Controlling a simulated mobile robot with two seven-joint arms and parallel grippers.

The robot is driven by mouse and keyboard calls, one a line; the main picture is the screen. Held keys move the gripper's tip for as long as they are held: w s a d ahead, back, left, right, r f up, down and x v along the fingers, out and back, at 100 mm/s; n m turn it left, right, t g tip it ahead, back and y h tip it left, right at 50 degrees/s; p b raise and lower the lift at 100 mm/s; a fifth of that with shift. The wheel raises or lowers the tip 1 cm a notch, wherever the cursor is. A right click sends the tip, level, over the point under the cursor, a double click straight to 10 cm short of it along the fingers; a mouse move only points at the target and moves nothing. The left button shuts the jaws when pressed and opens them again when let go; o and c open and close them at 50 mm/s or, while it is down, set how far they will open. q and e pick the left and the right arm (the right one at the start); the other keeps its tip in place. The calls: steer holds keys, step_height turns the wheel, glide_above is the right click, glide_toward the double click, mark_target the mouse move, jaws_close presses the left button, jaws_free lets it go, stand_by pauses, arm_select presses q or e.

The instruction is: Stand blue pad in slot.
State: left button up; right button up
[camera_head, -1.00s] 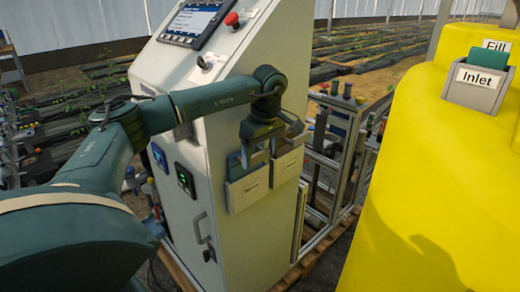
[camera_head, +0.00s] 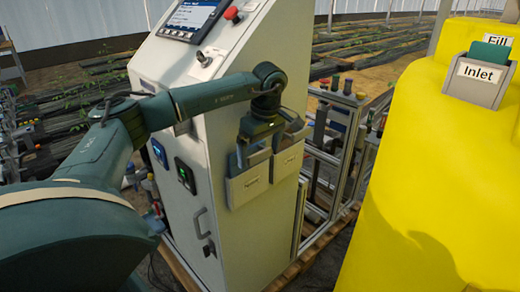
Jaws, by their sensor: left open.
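My left gripper (camera_head: 258,152) hangs fingers-down over the grey left pocket (camera_head: 247,188) on the cabinet's side. Its jaws are open, with a gap between the fingers. A narrow blue-grey strip (camera_head: 233,165) shows at the left pocket's mouth, beside the left finger; it may be the blue pad, but the gripper hides most of that area. The grey right pocket (camera_head: 289,161) sits just right of the gripper, its mouth partly covered by the wrist. The pocket labels are too small to read surely. My right gripper is not in view.
The white cabinet (camera_head: 238,240) carries a screen, a red button (camera_head: 232,13) and a handle. A yellow tank (camera_head: 430,190) at right bears a grey Inlet holder (camera_head: 477,84) with a green pad (camera_head: 490,52). Metal framing (camera_head: 345,130) stands behind the cabinet.

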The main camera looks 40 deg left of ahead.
arm_select(q)
step_height(320, 180, up, 13)
steer(key=d, duration=0.2)
stand_by(0.3)
steer(key=shift+s, duration=0.2)
stand_by(0.4)
